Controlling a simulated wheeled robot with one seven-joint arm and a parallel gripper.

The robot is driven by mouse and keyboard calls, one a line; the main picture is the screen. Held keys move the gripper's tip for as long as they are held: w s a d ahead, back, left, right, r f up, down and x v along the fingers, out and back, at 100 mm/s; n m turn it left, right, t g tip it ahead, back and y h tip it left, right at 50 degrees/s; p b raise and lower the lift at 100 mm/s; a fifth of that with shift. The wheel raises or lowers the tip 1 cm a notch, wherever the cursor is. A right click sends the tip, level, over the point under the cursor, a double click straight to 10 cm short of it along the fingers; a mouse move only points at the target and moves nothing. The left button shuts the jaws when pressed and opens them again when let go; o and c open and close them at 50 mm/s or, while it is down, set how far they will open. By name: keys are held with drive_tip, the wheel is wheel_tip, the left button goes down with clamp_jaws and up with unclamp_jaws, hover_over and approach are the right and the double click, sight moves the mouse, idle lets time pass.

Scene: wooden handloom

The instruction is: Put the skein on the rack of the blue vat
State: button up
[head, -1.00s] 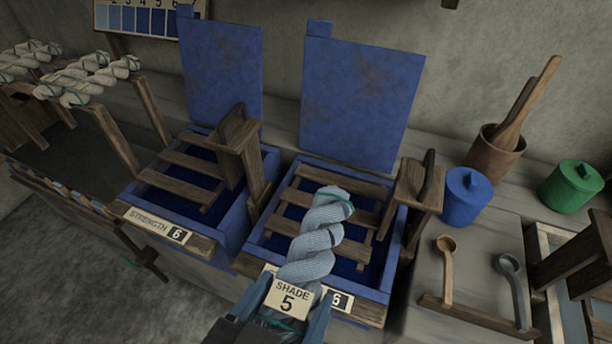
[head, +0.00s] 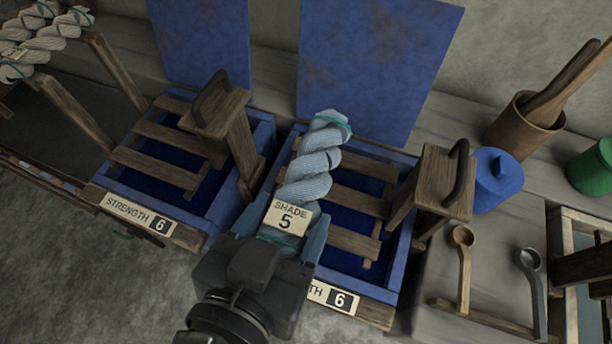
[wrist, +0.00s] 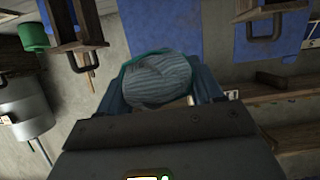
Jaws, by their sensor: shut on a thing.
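A light blue twisted skein (head: 313,165) with green ties and a tag reading "SHADE 5" (head: 286,219) is in my gripper (head: 290,236). My gripper is shut on its near end, and the skein points away over the right-hand blue vat (head: 393,268). In the wrist view the skein (wrist: 160,80) shows end-on between the fingers. The vat has a slatted wooden rack (head: 349,201) above dark blue liquid. The skein hides the rack's left part. I cannot tell whether it touches the slats. The vat's label is partly covered and shows "6".
A second blue vat (head: 216,236), labelled "STRENGTH 6", stands at left with its own rack. Wooden handled blocks (head: 212,112) (head: 447,182) stand beside the racks. A blue jar (head: 496,180), ladles (head: 463,270) and a green jar (head: 594,168) are at right. Pale skeins hang far left.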

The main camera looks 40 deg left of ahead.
drive_tip(key=shift+w+a+f+b, duration=0.1)
drive_tip(key=shift+f+b, duration=0.25)
drive_tip(key=shift+f, duration=0.25)
wheel_tip(320, 180, down, 8)
drive_tip(key=b, duration=0.8)
drive_tip(key=w+a+f, duration=0.6)
drive_tip(key=w+f, duration=0.3)
drive_tip(key=f, duration=0.1)
drive_tip(key=shift+w+a+f, duration=0.25)
drive_tip(key=shift+a+f, duration=0.1)
drive_tip(key=shift+f, duration=0.05)
drive_tip(key=o, duration=1.2)
drive_tip(key=shift+c, duration=0.2)
drive_tip(key=v, duration=1.2)
drive_tip(key=shift+d, duration=0.1)
